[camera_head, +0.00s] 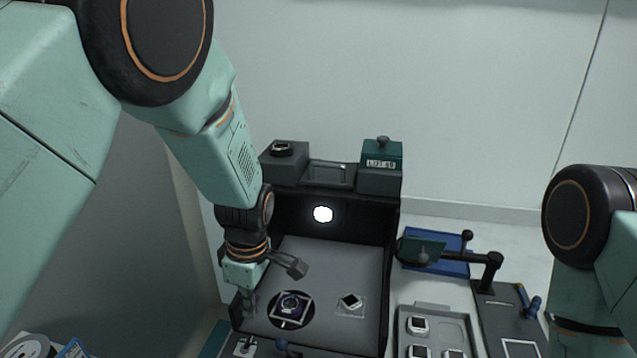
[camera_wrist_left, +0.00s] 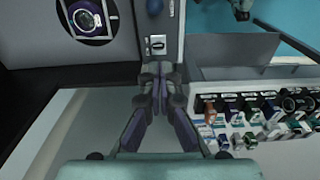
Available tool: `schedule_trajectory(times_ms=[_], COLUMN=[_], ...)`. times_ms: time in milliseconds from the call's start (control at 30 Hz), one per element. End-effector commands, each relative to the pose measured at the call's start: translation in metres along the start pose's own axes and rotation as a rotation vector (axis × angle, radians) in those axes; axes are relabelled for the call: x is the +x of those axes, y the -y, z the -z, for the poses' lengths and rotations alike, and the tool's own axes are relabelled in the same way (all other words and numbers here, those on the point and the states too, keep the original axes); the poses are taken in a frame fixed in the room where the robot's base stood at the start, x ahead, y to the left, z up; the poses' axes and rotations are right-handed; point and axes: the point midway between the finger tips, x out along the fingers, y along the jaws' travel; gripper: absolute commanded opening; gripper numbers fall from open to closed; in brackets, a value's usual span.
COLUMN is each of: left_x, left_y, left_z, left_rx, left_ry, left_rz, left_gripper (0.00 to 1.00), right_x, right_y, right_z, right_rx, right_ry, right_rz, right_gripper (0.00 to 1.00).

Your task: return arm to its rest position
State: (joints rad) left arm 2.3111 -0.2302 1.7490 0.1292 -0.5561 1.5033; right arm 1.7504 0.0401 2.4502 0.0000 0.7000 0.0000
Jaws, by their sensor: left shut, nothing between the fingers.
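My left arm comes in from the left in the head view and reaches down to the front left of a dark open booth (camera_head: 297,215). My left gripper (camera_head: 248,302) points downward by the booth's left front edge. In the left wrist view its fingers (camera_wrist_left: 158,88) are together with nothing between them, close to a grey panel with a small switch (camera_wrist_left: 157,44). My right arm shows at the right edge of the head view; its gripper is outside that view.
In the booth, a round black plate (camera_head: 275,312) bears a purple-ringed part (camera_head: 291,304), beside a small white-framed piece (camera_head: 350,301). A tray (camera_head: 462,326) and a black jointed stand (camera_head: 490,268) are right. The left wrist view shows a rack (camera_wrist_left: 195,88) with several small parts.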

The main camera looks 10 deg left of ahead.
Motion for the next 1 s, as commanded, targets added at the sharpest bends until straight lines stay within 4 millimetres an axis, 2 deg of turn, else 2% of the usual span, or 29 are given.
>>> schedule_trajectory(times_ms=[33,167,200,267,400,500,600,733,833,1000], left_x=[0.023,0.093,0.117,0.15,0.218,0.258,0.285,0.303,0.307,0.307], left_y=[0.01,0.046,0.061,0.084,0.146,0.195,0.24,0.283,0.301,0.31], left_z=[0.001,0.004,0.005,0.006,0.004,0.0,-0.004,-0.01,-0.013,-0.014], left_rx=[0.038,0.225,0.298,0.409,0.681,0.88,1.069,1.259,1.35,1.405], left_ry=[0.004,0.018,0.022,0.029,0.048,0.063,0.075,0.082,0.082,0.078], left_rz=[0.012,0.018,0.017,0.016,0.007,-0.003,-0.02,-0.042,-0.056,-0.067], left_gripper=[0.0,0.0,0.0,0.0,0.0,0.0,0.0,0.0,0.0,0.0], right_x=[0.009,0.031,0.038,0.05,0.075,0.094,0.111,0.127,0.133,0.134], right_y=[0.0,0.0,0.0,0.0,-0.001,-0.001,-0.001,-0.001,-0.001,-0.001], right_z=[0.0,0.0,0.0,0.0,0.0,0.0,0.0,0.0,0.0,0.0], right_rx=[0.0,0.0,0.0,0.0,0.0,0.0,0.0,0.0,0.0,0.0], right_ry=[0.0,0.0,0.0,0.0,0.0,0.0,0.0,0.0,0.0,0.0], right_rz=[0.0,0.0,0.0,0.0,0.0,0.0,0.0,0.0,0.0,0.0], right_gripper=[0.69,0.69,0.69,0.69,0.69,0.69,0.69,0.69,0.69,0.69])
